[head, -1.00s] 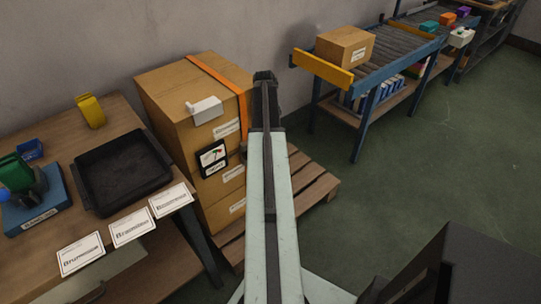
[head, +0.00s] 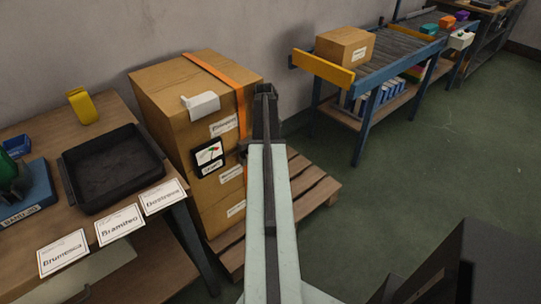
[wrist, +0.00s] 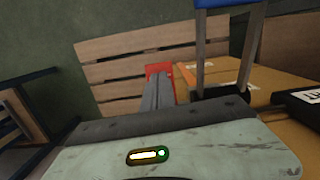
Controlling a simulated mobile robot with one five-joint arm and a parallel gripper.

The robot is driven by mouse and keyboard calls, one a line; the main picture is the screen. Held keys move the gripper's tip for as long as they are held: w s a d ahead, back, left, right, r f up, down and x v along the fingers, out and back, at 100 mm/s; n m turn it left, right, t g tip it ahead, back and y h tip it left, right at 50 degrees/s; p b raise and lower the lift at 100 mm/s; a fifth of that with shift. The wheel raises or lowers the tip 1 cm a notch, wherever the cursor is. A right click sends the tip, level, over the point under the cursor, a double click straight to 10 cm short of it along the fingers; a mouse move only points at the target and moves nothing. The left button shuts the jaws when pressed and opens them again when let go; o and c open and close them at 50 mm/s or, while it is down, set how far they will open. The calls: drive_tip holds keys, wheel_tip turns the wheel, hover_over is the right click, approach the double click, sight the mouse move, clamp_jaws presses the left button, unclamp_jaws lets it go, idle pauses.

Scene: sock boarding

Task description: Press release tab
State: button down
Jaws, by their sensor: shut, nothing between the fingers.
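My gripper (head: 265,92) is shut and empty, raised in front of the right side of the cardboard stack in the head view. An orange strap (head: 213,75) runs over the stack and down its front. In the wrist view, the gripper's grey fingers (wrist: 157,82) point at a small red piece (wrist: 158,69), which looks like the release tab. I cannot tell whether they touch. Right of it is a metal frame with a blue bar (wrist: 225,3), which looks like a buckle handle. In the head view my arm hides most of this area.
The stack stands on a wooden pallet (head: 312,188). A table at left holds a black tray (head: 112,172), several cards (head: 120,225) and a yellow item (head: 82,106). A roller conveyor (head: 395,55) stands at the back right. The green floor at right is clear.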

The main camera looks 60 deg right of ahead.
drive_tip(key=shift+w+d+r+p, duration=0.2)
drive_tip(key=shift+w+d+p, duration=0.1)
drive_tip(key=shift+w, duration=0.4)
drive_tip(key=shift+w+d+r+p, duration=0.2)
drive_tip(key=shift+w+p, duration=0.1)
drive_tip(key=shift+w, duration=0.4)
drive_tip(key=shift+w+r, duration=0.1)
wheel_tip(320, 180, up, 8)
drive_tip(key=p, duration=0.8)
drive_tip(key=shift+s, duration=0.4)
